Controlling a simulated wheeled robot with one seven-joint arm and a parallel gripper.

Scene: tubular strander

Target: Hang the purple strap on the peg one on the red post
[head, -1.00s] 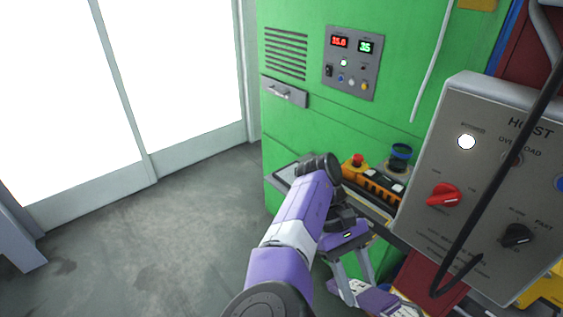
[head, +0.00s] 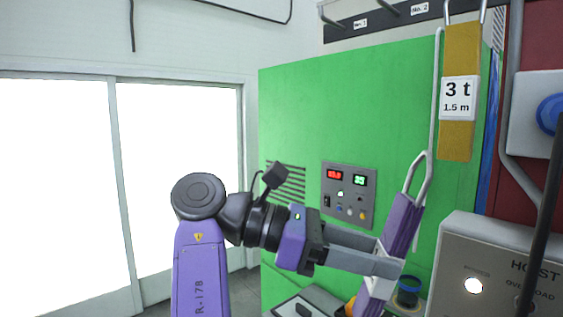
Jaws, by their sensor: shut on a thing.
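My gripper (head: 388,259) is shut on the purple strap (head: 403,222), gripping it at its white label. The strap stands slightly tilted, with a pale loop (head: 419,172) at its upper end; its lower end runs toward the bottom edge. A dark rail (head: 450,8) at the top carries a grey peg (head: 330,17) beside a No. 1 label (head: 360,23). A second peg (head: 388,9) is beside a No. 2 label. Both pegs look bare. A dark red upright surface (head: 540,40) shows at the right edge; whether the rail joins it cannot be told.
A yellow 3 t strap (head: 458,60) hangs right of the pegs; its support is out of frame. A green cabinet (head: 300,110) stands behind my gripper. A grey hoist panel (head: 490,255) and black cable (head: 548,190) are at lower right. Space before the pegs looks clear.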

